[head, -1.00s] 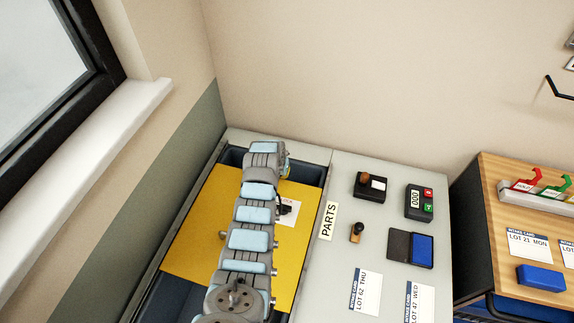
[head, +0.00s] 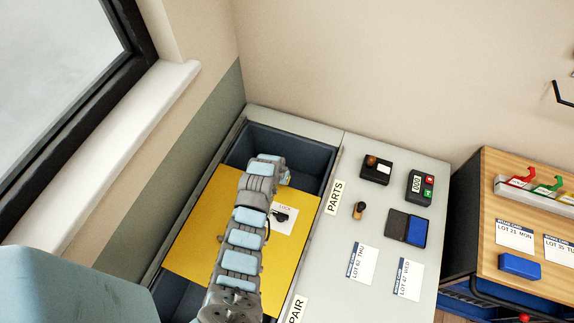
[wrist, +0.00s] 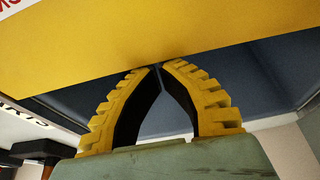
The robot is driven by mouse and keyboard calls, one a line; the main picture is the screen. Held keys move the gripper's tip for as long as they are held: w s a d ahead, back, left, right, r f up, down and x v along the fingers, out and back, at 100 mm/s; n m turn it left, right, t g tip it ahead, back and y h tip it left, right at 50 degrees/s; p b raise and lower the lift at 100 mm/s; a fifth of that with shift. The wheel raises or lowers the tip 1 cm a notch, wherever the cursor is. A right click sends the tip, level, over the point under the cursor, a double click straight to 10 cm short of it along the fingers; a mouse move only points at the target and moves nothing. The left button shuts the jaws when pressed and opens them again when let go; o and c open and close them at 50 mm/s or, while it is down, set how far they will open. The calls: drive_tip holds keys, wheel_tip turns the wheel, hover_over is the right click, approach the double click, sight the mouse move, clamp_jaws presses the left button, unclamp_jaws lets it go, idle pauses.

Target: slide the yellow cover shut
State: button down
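The yellow cover (head: 195,230) lies over the middle of the dark blue bin, with a white card (head: 289,212) marked LOCK and a small black piece on it. The bin is open beyond the cover's far edge (head: 312,165) and also at its near end. My arm reaches across the cover, and its end is over the far opening; the fingers are not clear in the head view. In the wrist view my gripper (wrist: 160,67) has its yellow fingertips together, with nothing seen between them. The tips are beside the cover's edge (wrist: 100,45); I cannot tell whether they touch it.
The grey counter (head: 385,178) right of the bin carries a PARTS label (head: 334,197), stamps, a counter device (head: 420,186), an ink pad (head: 408,228) and lot cards. The window sill (head: 110,150) and wall are close on the left.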

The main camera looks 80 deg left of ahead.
drive_tip(key=s+d+p, duration=0.2)
drive_tip(key=s+d, duration=0.1)
drive_tip(key=d, duration=0.2)
drive_tip(key=s+d+p, duration=0.3)
drive_tip(key=d, duration=0.3)
drive_tip(key=s+d+p, duration=0.3)
drive_tip(key=s+d, duration=0.1)
drive_tip(key=d, duration=0.2)
drive_tip(key=shift+d, duration=0.1)
drive_tip(key=shift+w+a, duration=0.35)
drive_tip(key=shift+a, duration=0.25)
drive_tip(key=shift+w+a, duration=0.3)
drive_tip(key=shift+a, duration=0.35)
drive_tip(key=shift+w+a, duration=0.35)
drive_tip(key=shift+a, duration=0.25)
drive_tip(key=shift+r, duration=0.25)
drive_tip(key=shift+s+d+r, duration=0.15)
drive_tip(key=shift+d+r, duration=0.15)
drive_tip(key=shift+r, duration=0.4)
drive_tip(key=v, duration=0.8)
drive_tip(key=shift+d, duration=0.1)
